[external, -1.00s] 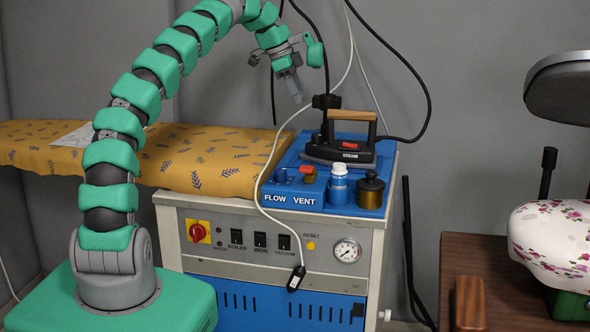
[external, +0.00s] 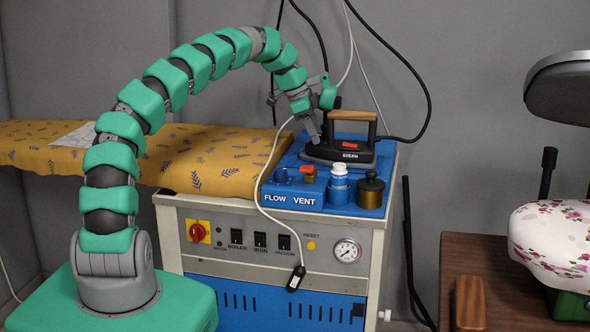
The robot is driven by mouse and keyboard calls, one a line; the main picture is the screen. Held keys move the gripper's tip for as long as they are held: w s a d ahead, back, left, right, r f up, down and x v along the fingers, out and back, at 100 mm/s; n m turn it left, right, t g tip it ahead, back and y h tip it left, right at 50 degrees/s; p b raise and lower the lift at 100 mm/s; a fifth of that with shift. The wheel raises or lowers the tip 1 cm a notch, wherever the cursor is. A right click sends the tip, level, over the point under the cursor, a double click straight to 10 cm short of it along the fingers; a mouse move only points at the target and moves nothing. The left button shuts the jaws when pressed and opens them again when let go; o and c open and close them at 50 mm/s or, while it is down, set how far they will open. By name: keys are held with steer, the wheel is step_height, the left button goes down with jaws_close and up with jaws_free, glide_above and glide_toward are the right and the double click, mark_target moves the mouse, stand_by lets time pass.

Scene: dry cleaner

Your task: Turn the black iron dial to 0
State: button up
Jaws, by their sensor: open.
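The black steam iron (external: 342,155) with a wooden handle (external: 352,115) stands on the blue top of the steam station (external: 345,210). The black dial at the iron's left end is mostly hidden by my gripper. I cannot read its setting or tell whether the fingers touch it. My gripper (external: 322,128) is open. It points downward, with its fingers right at the left end of the iron.
A blue bottle (external: 339,188) and a dark brass pot (external: 370,190) stand in front of the iron. Cables hang behind and over the station. The yellow ironing board (external: 200,160) is at left, and a wooden table (external: 505,275) at right.

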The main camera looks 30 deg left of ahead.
steer(key=shift+a+f, duration=0.1)
steer(key=shift+f, duration=0.05)
steer(key=c, duration=1)
steer(key=shift+s+f+n+b, duration=0.2)
steer(key=shift+f+n+b, duration=0.05)
steer(key=shift+n+b, duration=0.35)
steer(key=n, duration=0.1)
steer(key=n+t, duration=0.1)
steer(key=shift+s+r+n+y, duration=0.1)
steer(key=shift+s+n+y, duration=0.05)
steer(key=shift+n+y, duration=0.15)
steer(key=shift+n+t, duration=0.4)
steer(key=shift+n, duration=0.6)
steer(key=o, duration=1)
